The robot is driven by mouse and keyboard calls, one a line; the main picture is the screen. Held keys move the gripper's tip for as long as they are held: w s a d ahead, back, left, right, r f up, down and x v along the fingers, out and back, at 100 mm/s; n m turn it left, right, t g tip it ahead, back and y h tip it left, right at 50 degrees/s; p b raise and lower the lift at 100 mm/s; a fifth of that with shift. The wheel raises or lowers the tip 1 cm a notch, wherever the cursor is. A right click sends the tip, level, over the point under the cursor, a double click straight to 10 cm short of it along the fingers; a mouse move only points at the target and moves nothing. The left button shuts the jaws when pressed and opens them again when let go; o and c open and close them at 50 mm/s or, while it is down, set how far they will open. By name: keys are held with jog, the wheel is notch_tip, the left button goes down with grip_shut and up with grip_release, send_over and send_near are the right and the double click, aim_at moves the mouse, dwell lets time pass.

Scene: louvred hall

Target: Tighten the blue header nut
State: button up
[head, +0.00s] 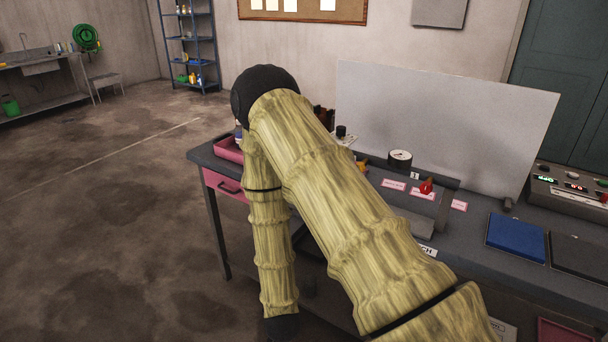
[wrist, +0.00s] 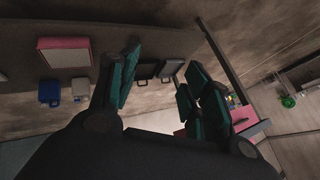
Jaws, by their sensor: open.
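I cannot make out the blue header nut in either view; my arm covers much of the bench's left half in the head view. A red knob (head: 426,187) and a round gauge (head: 399,159) show on the bench (head: 480,223). In the wrist view my gripper (wrist: 163,72) has its teal fingers spread wide, with nothing between them. It is away from the bench-top fittings, and in the head view its fingers are not visible.
A tall grey panel (head: 445,130) stands along the bench's back. A blue mat (head: 516,237), a dark mat (head: 580,257) and a control box (head: 570,188) lie to the right. A pink tray (head: 228,148) sits at the left end. The floor left is open.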

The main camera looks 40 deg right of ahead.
jog(key=w+d+r+m+t+h+b, duration=0.2)
jog(key=w+d+r+m+h+b, duration=0.15)
jog(key=w+r+m, duration=0.45)
jog(key=w+d+r+m+t+h+b, duration=0.2)
jog(key=w+d+r+m+b, duration=0.25)
jog(key=w, duration=0.55)
jog(key=w+d+r+m+g+h+b, duration=0.25)
jog(key=d+r+m+h, duration=0.2)
jog(key=r+m, duration=0.7)
jog(key=w+d+r+m+g+h+b, duration=0.25)
jog(key=d+r+m, duration=0.25)
jog(key=r+m, duration=0.6)
jog(key=shift+m+t+h, duration=0.4)
jog(key=shift+h, duration=0.05)
jog(key=shift+s+f+x, duration=0.1)
jog(key=shift+f+x, duration=0.1)
jog(key=shift+x, duration=1.35)
jog(key=shift+s+f+x, duration=0.1)
jog(key=shift+f+x, duration=0.05)
jog(key=shift+x, duration=1.35)
jog(key=shift+s+f+x, duration=0.1)
jog(key=shift+f+x, duration=0.1)
jog(key=shift+x, duration=1.35)
jog(key=shift+d, duration=0.15)
jog(key=shift+b, duration=0.7)
jog(key=shift+c, duration=0.2)
